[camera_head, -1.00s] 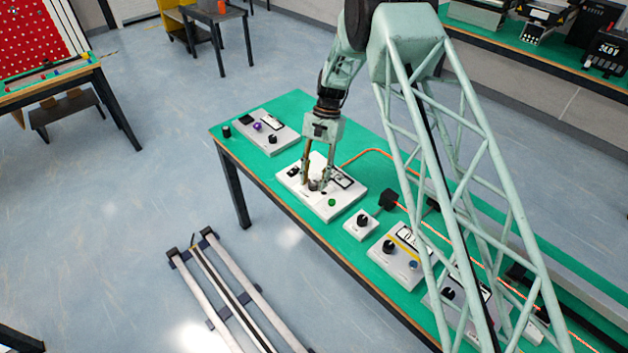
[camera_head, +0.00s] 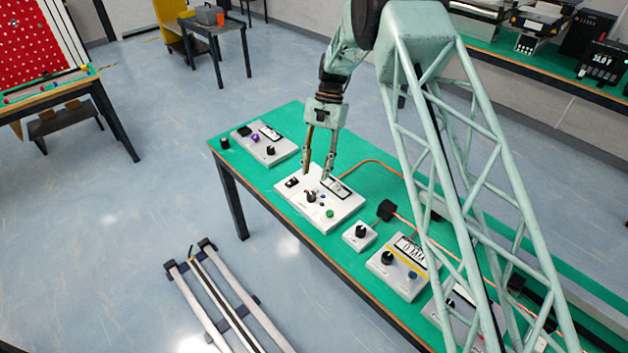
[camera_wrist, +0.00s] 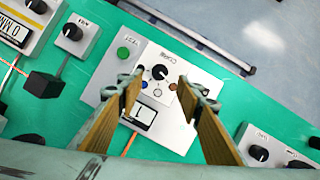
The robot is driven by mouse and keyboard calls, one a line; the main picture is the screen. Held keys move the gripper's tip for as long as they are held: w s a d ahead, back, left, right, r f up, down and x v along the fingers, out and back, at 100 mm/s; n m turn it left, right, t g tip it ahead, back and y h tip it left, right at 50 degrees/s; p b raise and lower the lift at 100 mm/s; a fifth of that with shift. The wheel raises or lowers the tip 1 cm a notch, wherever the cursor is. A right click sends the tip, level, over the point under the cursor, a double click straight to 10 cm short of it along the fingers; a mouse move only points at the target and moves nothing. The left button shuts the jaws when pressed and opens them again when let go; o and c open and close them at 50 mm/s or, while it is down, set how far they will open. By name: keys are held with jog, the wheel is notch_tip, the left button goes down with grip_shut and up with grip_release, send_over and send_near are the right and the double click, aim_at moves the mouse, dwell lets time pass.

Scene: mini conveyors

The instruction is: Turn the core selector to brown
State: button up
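The core selector is a black knob (camera_wrist: 159,72) on a white panel (camera_head: 290,200); the knob also shows in the head view (camera_head: 311,197). In the wrist view, a blue dot (camera_wrist: 144,84), a pale dot (camera_wrist: 157,92) and a brown dot (camera_wrist: 173,87) lie around the knob's lower side. A white mark shows on the knob, but I cannot tell for certain which dot it selects. My gripper (camera_head: 316,175) is open and empty above the panel. Its fingers (camera_wrist: 160,88) stand apart on either side of the knob area, not touching the knob.
The same panel carries a green button (camera_wrist: 123,53) and a display (camera_wrist: 143,116). A small knob box (camera_head: 359,235) and a yellow-striped panel (camera_head: 398,270) stand to the right. Another panel (camera_head: 265,145) stands at the far left end. An orange cable runs behind the panel.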

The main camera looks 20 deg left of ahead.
jog(key=shift+v, duration=1.8)
